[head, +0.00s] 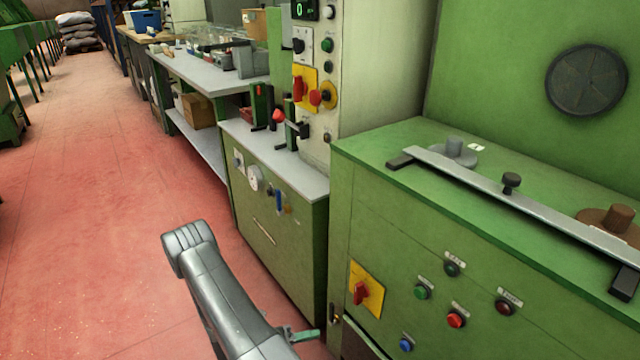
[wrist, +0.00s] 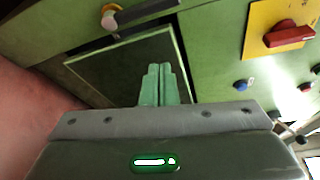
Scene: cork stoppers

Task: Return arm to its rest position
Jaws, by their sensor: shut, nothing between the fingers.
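My arm reaches up from the bottom of the head view, its grey links over the red floor in front of the green cabinets. My gripper (wrist: 163,68) shows in the wrist view with its two pale green fingers pressed together and nothing between them. Its green tip also shows at the bottom of the head view (head: 308,335), close to the lower front of the green machine (head: 400,235). In the wrist view a dark framed panel (wrist: 125,75) lies behind the fingers. I cannot tell the exact gap to the machine.
A red switch on a yellow plate (head: 366,289) and several buttons are on the machine's front. A metal bar (head: 520,187) lies across its top. A smaller green cabinet (head: 270,235) and a grey workbench (head: 195,72) stand further back. The red floor (head: 90,200) at left is clear.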

